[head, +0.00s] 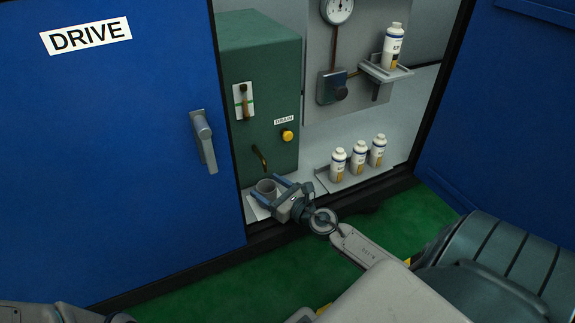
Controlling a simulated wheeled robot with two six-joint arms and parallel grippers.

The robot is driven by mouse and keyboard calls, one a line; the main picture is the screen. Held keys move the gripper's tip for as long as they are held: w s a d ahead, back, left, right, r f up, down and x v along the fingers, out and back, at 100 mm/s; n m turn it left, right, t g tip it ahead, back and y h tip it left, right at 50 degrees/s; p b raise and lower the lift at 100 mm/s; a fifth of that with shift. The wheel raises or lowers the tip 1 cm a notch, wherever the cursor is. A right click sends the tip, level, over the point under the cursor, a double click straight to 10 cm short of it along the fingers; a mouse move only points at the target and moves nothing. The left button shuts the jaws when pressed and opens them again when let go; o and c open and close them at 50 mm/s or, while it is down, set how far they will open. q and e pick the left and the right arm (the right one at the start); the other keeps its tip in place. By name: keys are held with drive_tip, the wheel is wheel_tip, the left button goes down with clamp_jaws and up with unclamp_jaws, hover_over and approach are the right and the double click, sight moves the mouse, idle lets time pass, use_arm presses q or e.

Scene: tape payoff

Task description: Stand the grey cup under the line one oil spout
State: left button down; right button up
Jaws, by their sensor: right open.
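The grey cup (266,187) stands upright at the foot of the green cabinet (262,85), near a pale pad or plate. A bent, brownish spout (259,158) sticks out of the cabinet just above the cup in the picture. I cannot read a line name on it. My right gripper (270,190) is open, with its blue fingers on either side of the cup. Whether they touch it I cannot tell. The gripper hides part of the cup's lower side. My left gripper is not in view.
A blue door marked DRIVE (120,150) stands at left, another blue panel (510,100) at right. A dark sill (330,207) runs along the opening. Several white bottles (358,158) stand right of the gripper, one (392,48) on a shelf. A yellow knob (287,135) sits below the DRAIN label.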

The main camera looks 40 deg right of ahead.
drive_tip(key=s+b, duration=0.1)
drive_tip(key=s, duration=0.1)
drive_tip(key=s+d+b, duration=0.1)
drive_tip(key=s, duration=0.2)
drive_tip(key=s+b, duration=0.2)
drive_tip(key=s, duration=0.1)
drive_tip(key=shift+d+f, duration=0.15)
drive_tip(key=shift+s, duration=0.5)
idle(0.6)
